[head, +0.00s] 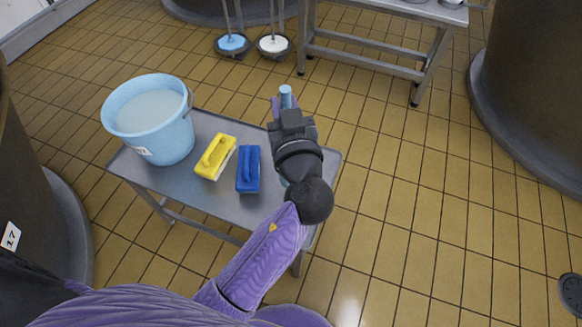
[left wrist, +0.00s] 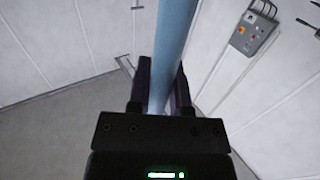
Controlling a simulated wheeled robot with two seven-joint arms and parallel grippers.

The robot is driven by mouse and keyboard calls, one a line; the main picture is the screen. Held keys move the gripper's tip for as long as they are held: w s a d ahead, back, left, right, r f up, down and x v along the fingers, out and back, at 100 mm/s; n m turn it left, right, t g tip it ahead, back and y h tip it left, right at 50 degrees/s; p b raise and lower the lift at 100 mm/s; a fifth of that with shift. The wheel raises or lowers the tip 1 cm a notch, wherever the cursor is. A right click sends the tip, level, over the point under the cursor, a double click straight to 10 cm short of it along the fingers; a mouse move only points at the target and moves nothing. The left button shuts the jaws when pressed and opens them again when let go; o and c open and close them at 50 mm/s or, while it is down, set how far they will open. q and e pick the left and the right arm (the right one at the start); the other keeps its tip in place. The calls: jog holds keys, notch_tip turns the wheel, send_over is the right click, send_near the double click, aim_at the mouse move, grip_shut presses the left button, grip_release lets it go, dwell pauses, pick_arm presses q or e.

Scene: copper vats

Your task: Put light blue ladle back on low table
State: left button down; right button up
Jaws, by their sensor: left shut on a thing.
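My left gripper (head: 285,108) is over the right end of the low grey metal table (head: 203,192). It is shut on the light blue ladle (head: 286,92), whose handle tip shows just beyond the fingers. In the left wrist view, the ladle's straight light blue shaft (left wrist: 173,40) runs between the two dark fingers of the gripper (left wrist: 162,92). My arm and wrist hide most of the ladle in the head view, so I cannot tell whether it touches the tabletop. My right gripper is not in view.
A light blue bucket (head: 165,143), a yellow brush (head: 215,157) and a blue brush (head: 248,170) stand on the low table. Large dark vats (head: 530,80) flank the space. A metal table (head: 365,62) stands at the back.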

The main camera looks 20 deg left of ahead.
pick_arm(q)
notch_tip(320, 180, down, 8)
jog(key=b, duration=0.5)
jog(key=shift+f, duration=0.25)
jog(key=c, duration=0.5)
grip_release()
jog(key=shift+s, duration=0.1)
jog(key=shift+c, duration=0.2)
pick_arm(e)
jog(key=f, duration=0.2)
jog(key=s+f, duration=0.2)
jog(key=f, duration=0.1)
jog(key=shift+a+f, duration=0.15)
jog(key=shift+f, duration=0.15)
pick_arm(q)
jog(key=shift+r, duration=0.2)
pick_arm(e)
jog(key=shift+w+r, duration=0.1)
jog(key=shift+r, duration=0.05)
